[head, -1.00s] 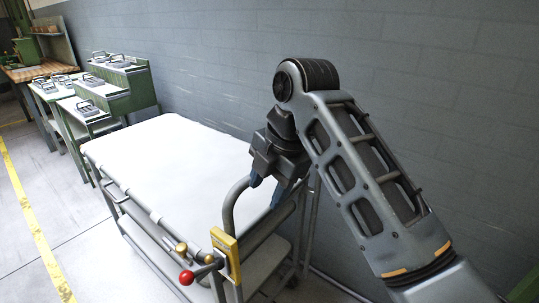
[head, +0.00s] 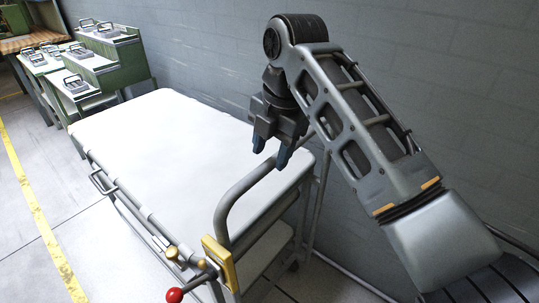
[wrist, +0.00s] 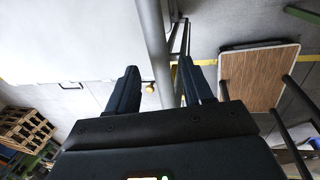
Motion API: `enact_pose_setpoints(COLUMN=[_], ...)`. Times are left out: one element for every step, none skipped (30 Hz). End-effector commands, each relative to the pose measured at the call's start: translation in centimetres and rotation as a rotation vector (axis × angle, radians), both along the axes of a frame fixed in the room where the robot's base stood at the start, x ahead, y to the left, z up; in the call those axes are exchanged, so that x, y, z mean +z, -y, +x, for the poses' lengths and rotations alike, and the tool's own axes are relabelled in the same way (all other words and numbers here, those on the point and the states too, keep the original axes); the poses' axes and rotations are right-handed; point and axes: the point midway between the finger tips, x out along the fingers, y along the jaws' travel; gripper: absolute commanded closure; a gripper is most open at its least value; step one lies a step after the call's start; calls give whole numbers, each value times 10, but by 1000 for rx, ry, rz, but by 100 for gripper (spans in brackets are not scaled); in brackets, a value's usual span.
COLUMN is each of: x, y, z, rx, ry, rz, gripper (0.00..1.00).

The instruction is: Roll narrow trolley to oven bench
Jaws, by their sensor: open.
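The trolley has a white padded top (head: 155,140) and stands along the wall, with a grey tubular push handle (head: 222,212) at its near end. A yellow plate (head: 219,262) and a red-knobbed lever (head: 174,295) are at its near corner. My gripper (head: 271,151) is open and empty, just above the handle's wall-side end, fingers pointing down. In the wrist view, the grey tube (wrist: 153,40) passes beyond and between the fingertips (wrist: 160,78); contact cannot be told. Green benches (head: 118,62) stand past the trolley's far end. Which is the oven bench is unclear.
Metal carriers with handles (head: 76,84) sit on the benches. A wooden-topped table (head: 25,42) is at the far left. A grey block wall (head: 430,70) runs close along the right. A yellow floor line (head: 42,222) crosses open floor at left.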

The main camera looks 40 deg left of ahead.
Motion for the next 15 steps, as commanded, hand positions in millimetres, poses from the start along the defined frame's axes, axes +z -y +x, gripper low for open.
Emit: enact_pose_setpoints(x=[-7,-10,-15,-17,-20,-23,-24,-26,-27,-27,-28,-28,-28,-28,-28], y=[-1,-2,-3,-4,-4,-5,-5,-5,-6,-6,-6,-6,-6,-6,-6], z=[-1,0,0,0,0,0,0,0,0,0,0,0,0,0,0], rx=[-1,-1,-1,-1,-1,-1,-1,0,0,0,0,0,0,0,0], ry=[-2,-1,-1,-1,-1,-1,-1,0,0,0,0,0,0,0,0], rz=[-3,-2,-1,-1,-1,-1,0,0,1,1,1,1,1,1,1], gripper=[49,49,49,49,49,49,49,49,49,49,49,49,49,49,49])
